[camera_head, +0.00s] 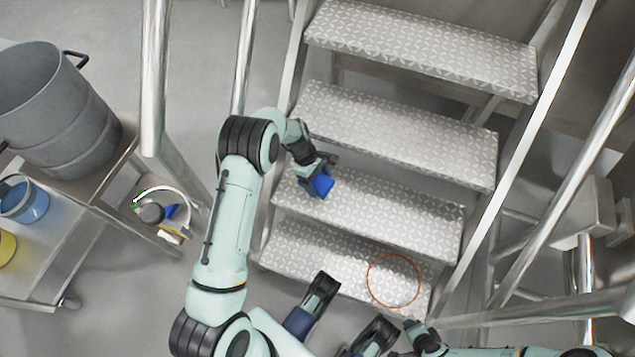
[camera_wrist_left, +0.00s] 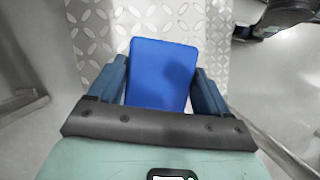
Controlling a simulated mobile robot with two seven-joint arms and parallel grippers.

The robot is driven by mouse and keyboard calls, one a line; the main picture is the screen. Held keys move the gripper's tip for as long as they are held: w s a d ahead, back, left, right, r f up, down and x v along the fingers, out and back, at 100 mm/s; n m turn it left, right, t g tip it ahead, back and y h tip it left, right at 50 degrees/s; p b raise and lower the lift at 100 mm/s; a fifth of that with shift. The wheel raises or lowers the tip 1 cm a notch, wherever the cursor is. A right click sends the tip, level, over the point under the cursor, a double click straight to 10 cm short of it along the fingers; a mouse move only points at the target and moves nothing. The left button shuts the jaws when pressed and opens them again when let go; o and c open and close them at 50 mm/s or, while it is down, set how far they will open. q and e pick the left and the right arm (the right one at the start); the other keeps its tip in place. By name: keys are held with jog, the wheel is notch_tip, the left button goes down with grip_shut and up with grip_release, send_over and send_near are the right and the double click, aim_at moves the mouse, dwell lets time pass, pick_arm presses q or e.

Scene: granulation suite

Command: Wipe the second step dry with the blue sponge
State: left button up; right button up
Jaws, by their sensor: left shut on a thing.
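The blue sponge (camera_head: 321,185) is in my left gripper (camera_head: 318,178), which is shut on it. In the head view they are at the left end of the second step (camera_head: 400,213), counted from the bottom. In the left wrist view the sponge (camera_wrist_left: 163,75) sits between the two blue fingers, with patterned metal tread beyond it. I cannot tell whether the sponge touches the tread. No water shows clearly on the step. My right arm enters at the lower right; its gripper's opening is unclear.
A thin orange ring (camera_head: 393,280) shows over the lowest step (camera_head: 325,262). Higher steps (camera_head: 395,130) and metal handrails (camera_head: 155,80) surround the work. A cart at the left carries a grey bin (camera_head: 60,115) and a blue bucket (camera_head: 25,200).

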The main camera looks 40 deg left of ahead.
pick_arm(q)
jog(key=shift+r, duration=0.35)
jog(key=shift+r+p, duration=1)
jog(key=shift+r, duration=0.6)
jog(key=shift+f, duration=0.1)
